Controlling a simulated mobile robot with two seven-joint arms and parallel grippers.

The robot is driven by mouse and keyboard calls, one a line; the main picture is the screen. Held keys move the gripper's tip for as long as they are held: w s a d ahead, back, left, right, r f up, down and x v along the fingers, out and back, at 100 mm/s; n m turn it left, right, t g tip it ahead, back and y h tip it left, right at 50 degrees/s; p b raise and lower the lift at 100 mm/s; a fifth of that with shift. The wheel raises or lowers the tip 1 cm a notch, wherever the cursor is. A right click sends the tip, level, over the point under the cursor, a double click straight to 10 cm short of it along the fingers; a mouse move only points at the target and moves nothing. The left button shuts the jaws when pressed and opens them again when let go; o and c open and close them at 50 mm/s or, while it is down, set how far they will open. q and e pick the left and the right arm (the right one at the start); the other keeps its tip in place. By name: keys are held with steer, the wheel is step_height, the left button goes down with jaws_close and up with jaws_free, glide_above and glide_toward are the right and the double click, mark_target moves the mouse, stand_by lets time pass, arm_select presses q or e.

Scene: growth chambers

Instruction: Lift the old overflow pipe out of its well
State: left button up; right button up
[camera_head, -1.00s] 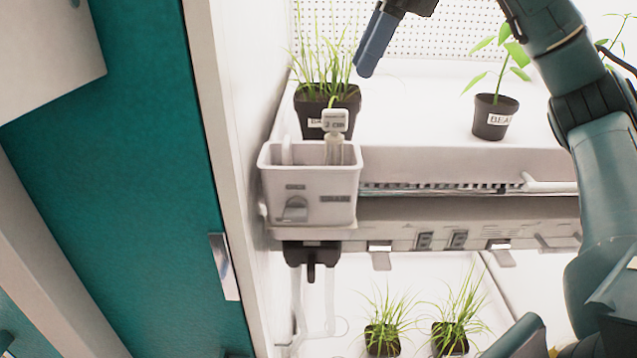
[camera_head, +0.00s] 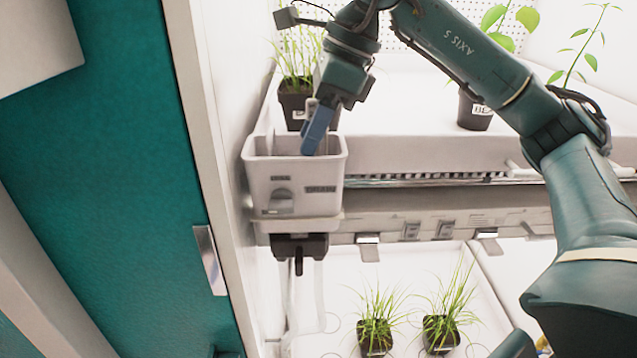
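The grey well box (camera_head: 292,187), labelled DRAIN, hangs at the left end of the upper shelf's front edge. My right gripper (camera_head: 313,146) points down at the right half of its open top. Blue fingers reach about the rim, and one overlaps the other, so I cannot tell whether they are open or shut. The overflow pipe is not visible now; the gripper covers the spot where a tagged pale pipe showed earlier. I cannot tell whether the fingers touch it. My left gripper is not in view.
A grass pot (camera_head: 293,100) stands right behind the well, partly hidden by my gripper. A bean pot (camera_head: 474,112) stands farther right. A white wall edge (camera_head: 205,150) runs close on the left. Grass pots (camera_head: 375,335) stand on the lower shelf.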

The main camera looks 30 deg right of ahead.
jaws_close()
stand_by(0.3)
stand_by(0.3)
